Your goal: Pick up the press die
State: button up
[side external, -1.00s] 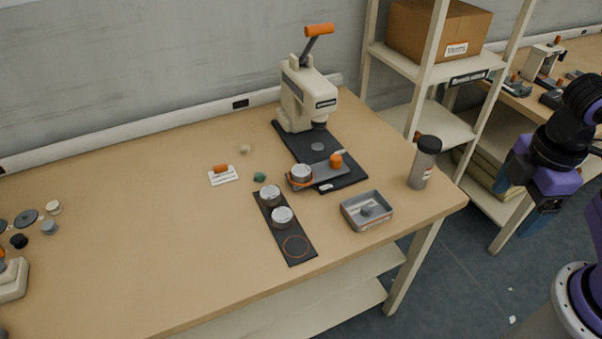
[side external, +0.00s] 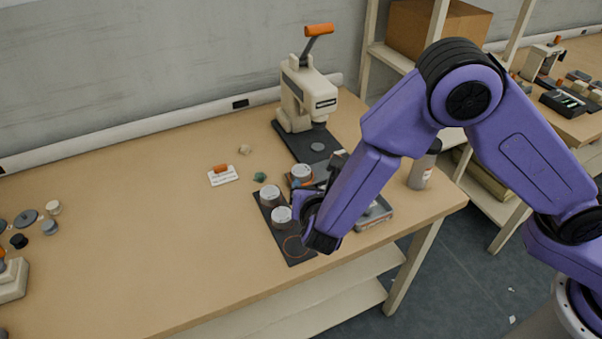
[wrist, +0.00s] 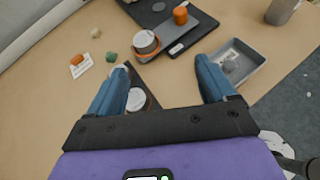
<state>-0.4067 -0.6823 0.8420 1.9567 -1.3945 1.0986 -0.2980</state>
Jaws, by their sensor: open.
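Several similar round grey dies with pale tops are in view; I cannot tell which is the named press die. One die (side external: 301,173) sits in an orange ring on the press's slide, and it also shows in the wrist view (wrist: 146,41). Two more, a rear die (side external: 269,194) and a front die (side external: 281,215), stand on a black strip (side external: 296,251) marked with an orange circle. My gripper (wrist: 161,64) is open and empty, its blue fingers wide apart. In the wrist view the ringed die lies beyond the fingertips. The left finger partly hides the strip's dies.
A beige lever press (side external: 308,97) stands behind on a black base. An orange knob (wrist: 180,15) is on the slide. A grey tray (wrist: 249,78) holds a small grey piece, right of my fingers. The table's left middle is clear.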

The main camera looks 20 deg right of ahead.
jog(key=a+f+n+t, duration=0.1)
jog(key=a+f+n, duration=0.1)
send_near(301, 170)
jog(key=shift+w+d+f+y, duration=0.3)
jog(key=shift+w+d+f, duration=0.35)
jog(key=shift+w, duration=0.15)
jog(key=shift+r+x, duration=0.1)
jog(key=shift+x, duration=1.45)
jog(key=shift+r+x, duration=0.15)
jog(key=shift+x, duration=1.4)
jog(key=shift+w, duration=0.15)
jog(key=shift+c, duration=0.4)
jog(key=c, duration=1.3)
